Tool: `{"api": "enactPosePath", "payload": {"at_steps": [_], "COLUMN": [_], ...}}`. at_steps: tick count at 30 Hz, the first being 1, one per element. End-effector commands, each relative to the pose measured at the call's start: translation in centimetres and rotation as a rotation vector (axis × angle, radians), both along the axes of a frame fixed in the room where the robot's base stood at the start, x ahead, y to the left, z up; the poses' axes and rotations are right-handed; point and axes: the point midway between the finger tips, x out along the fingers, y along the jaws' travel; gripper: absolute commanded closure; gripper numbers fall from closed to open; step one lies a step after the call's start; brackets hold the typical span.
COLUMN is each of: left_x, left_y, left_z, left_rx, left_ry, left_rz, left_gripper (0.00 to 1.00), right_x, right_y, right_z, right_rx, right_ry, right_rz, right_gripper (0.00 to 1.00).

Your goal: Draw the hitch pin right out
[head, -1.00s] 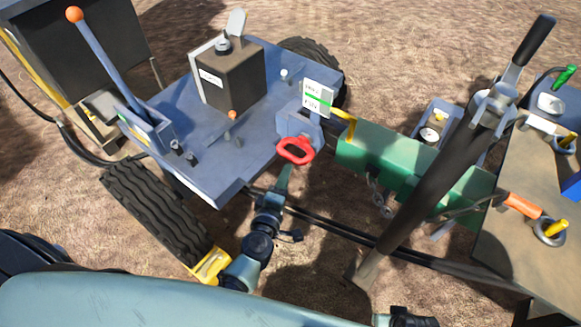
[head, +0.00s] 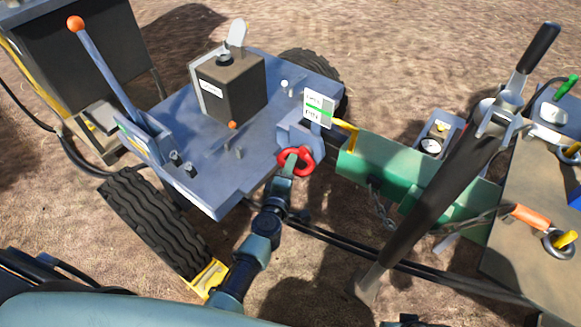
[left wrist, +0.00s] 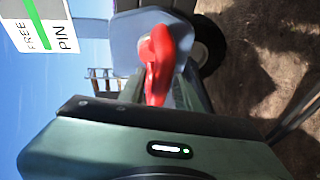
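The hitch pin's red loop handle (head: 295,161) shows at the front of the blue-grey trailer deck, by the hitch bracket. The pin's shaft is hidden. My left gripper (head: 291,161) is at the handle, with its finger part overlapping the red loop in the head view. In the left wrist view the red handle (left wrist: 158,62) stands close in front of the gripper body. I cannot tell whether the fingers are open or closed on it. A white sign (head: 318,108) with a green bar is above the handle; the left wrist view shows "FREE" and "PIN" on it (left wrist: 42,30).
A green drawbar (head: 400,170) with a yellow bent rod (head: 348,133) runs right from the hitch. A tall dark lever (head: 430,205) stands in front of it. A dark box (head: 232,88) and an orange-knobbed lever (head: 108,75) stand on the deck. A tyre (head: 150,222) is at lower left.

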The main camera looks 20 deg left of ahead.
Motion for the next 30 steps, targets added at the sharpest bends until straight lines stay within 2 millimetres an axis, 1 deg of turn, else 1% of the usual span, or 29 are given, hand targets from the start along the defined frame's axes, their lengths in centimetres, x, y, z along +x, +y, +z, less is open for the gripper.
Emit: {"api": "enactPosePath", "payload": {"at_steps": [1,3,30], "left_x": [-0.02,-0.02,-0.07], "left_y": [-0.02,-0.02,-0.05], "left_z": [0.0,-0.01,-0.06], "left_rx": [0.0,0.0,0.0], "left_ry": [0.0,0.0,0.001], "left_rz": [0.0,0.0,-0.001], "left_gripper": [0.84,1.0,1.0], "right_x": [0.0,0.0,0.03], "right_y": [0.0,0.01,0.05], "right_z": [-0.01,-0.01,-0.03], "right_rx": [0.0,0.0,0.001], "right_ry": [0.0,0.0,-0.001], "right_rz": [0.0,0.0,0.0], "right_gripper": [0.59,0.59,0.59]}}
